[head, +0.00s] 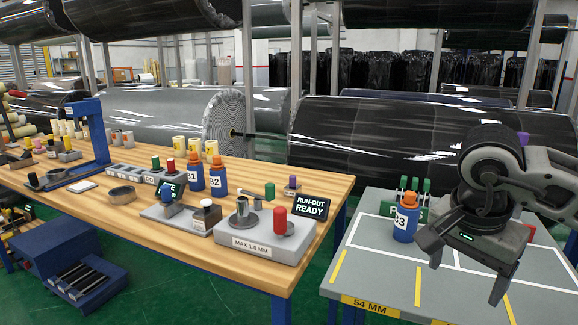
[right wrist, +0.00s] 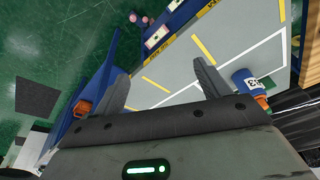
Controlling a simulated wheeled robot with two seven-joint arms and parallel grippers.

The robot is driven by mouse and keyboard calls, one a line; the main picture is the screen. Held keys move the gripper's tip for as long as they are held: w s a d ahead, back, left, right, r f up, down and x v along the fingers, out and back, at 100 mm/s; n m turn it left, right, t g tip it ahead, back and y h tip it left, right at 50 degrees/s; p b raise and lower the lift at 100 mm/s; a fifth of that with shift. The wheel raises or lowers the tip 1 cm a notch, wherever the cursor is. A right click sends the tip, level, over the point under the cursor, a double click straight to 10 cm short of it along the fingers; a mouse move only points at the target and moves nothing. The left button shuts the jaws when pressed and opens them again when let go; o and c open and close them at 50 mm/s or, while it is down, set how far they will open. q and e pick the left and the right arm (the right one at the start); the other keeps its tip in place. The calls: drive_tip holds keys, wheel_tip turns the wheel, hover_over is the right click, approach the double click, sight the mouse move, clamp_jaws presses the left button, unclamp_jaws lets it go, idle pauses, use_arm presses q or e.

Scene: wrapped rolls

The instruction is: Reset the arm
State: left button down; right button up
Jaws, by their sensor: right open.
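My right gripper (head: 468,262) is in the right of the head view, above the grey table (head: 375,240). Its two fingers are spread apart with nothing between them. The right wrist view shows the same open fingers (right wrist: 160,85) over the table's edge and the green floor. A blue bottle with an orange cap, marked 33 (head: 405,222), stands upright on the grey table just left of the gripper. It also shows in the right wrist view (right wrist: 246,82), right of the fingers. My left gripper is in neither view.
A wooden bench (head: 330,183) on the left holds two blue bottles (head: 217,177), a MAX 1.5 MM block (head: 260,243) and a RUN-OUT READY sign (head: 312,207). Large wrapped rolls (head: 390,135) lie behind. The grey table's front left is clear.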

drive_tip(key=s+a+f+g+y, duration=0.1)
drive_tip(key=s+a+f+y, duration=0.2)
drive_tip(key=a, duration=0.4)
drive_tip(key=a+f+g+y, duration=0.2)
drive_tip(key=a+f+y, duration=0.2)
drive_tip(key=a, duration=0.3)
drive_tip(key=s+a+m+g+y, duration=0.25)
drive_tip(key=s+a+y, duration=0.35)
drive_tip(key=a, duration=0.5)
drive_tip(key=w+a+r+m+t+y, duration=0.1)
drive_tip(key=a+r+m+t+y, duration=0.3)
drive_tip(key=r+m+y, duration=0.6)
drive_tip(key=w+d+f+m+t+h, duration=0.35)
drive_tip(key=f+m+t, duration=0.2)
drive_tip(key=m, duration=0.55)
drive_tip(key=w+d+f+m+t+h, duration=0.2)
drive_tip(key=f+m+t+h, duration=0.3)
drive_tip(key=m, duration=0.7)
drive_tip(key=w+d+f+m+t+h, duration=0.25)
drive_tip(key=f+m+t, duration=0.3)
drive_tip(key=m, duration=0.55)
drive_tip(key=s+d+f+m+g+h, duration=0.2)
drive_tip(key=s+f+m, duration=0.3)
drive_tip(key=f, duration=0.3)
drive_tip(key=s+d+f+m+g+h, duration=0.3)
drive_tip(key=s+f+m, duration=0.3)
drive_tip(key=f, duration=0.3)
drive_tip(key=shift+d+g+h, duration=0.35)
drive_tip(key=shift+d+h, duration=0.35)
drive_tip(key=shift+d, duration=0.05)
